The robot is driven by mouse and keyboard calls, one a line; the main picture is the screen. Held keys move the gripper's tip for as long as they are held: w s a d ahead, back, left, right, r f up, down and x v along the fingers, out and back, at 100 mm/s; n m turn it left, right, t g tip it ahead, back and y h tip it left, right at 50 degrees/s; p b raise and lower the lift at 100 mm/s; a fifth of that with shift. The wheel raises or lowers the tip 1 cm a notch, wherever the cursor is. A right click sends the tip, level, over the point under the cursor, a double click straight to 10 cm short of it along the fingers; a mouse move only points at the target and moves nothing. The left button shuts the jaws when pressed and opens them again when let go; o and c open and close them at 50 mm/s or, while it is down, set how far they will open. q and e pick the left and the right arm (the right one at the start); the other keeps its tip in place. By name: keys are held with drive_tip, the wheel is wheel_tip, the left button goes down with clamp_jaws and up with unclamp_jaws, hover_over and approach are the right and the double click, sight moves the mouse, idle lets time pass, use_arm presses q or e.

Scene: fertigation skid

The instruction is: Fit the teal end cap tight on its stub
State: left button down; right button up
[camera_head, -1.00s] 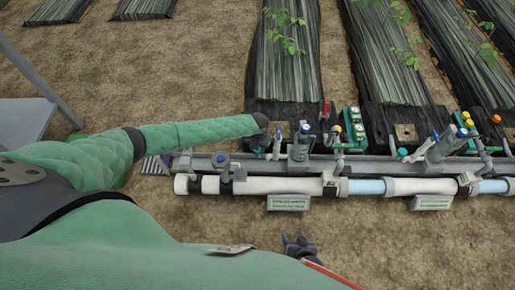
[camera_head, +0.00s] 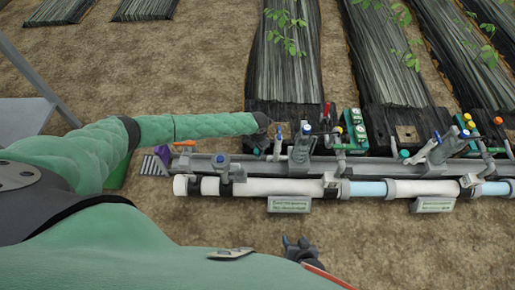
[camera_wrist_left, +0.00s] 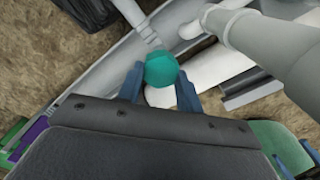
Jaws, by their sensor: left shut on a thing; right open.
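The teal end cap (camera_wrist_left: 161,70) sits between the two blue fingers of my left gripper (camera_wrist_left: 159,88) in the left wrist view, which is shut on it. A narrow grey stub (camera_wrist_left: 143,31) runs down to the cap's far side; the cap looks in line with it, at or against its end. I cannot tell how far it is seated. In the head view, my left gripper (camera_head: 259,149) is over the left part of the grey rail, and the cap is not clear there. My right gripper (camera_head: 298,246) is open and empty, over the soil in front of the pipes.
A white pipe (camera_head: 265,187) with clear blue sections runs along the front of the grey rail (camera_head: 330,165). Blue-handled valves (camera_head: 303,146) and green gauge boxes (camera_head: 355,128) stand close to the right. Label plates (camera_head: 289,205) sit in front. Bare soil lies nearer.

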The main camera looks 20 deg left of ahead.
use_arm(q)
drive_tip(key=shift+w+d+f+m, duration=0.1)
drive_tip(key=shift+d+f+m, duration=0.2)
drive_tip(key=shift+d+m, duration=0.25)
drive_tip(key=shift+m+b, duration=0.25)
drive_tip(key=shift+b, duration=0.05)
drive_tip(key=c, duration=0.9)
unclamp_jaws()
drive_tip(key=shift+r, duration=0.1)
drive_tip(key=shift+c, duration=0.2)
drive_tip(key=shift+o, duration=0.4)
drive_tip(key=shift+a, duration=0.1)
use_arm(e)
wheel_tip(320, 180, down, 3)
drive_tip(key=shift+w+r, duration=0.1)
use_arm(q)
drive_tip(key=shift+a, duration=0.1)
drive_tip(key=r+p, duration=0.1)
drive_tip(key=r, duration=0.1)
drive_tip(key=r+p, duration=0.1)
drive_tip(key=p, duration=0.1)
drive_tip(key=shift+a+r+p, duration=0.2)
drive_tip(key=shift+r+p, duration=0.1)
drive_tip(key=shift+r, duration=0.1)
drive_tip(key=shift+r+p, duration=1.9)
drive_tip(key=shift+r, duration=0.6)
use_arm(e)
wheel_tip(320, 180, up, 7)
drive_tip(key=shift+r, duration=0.1)
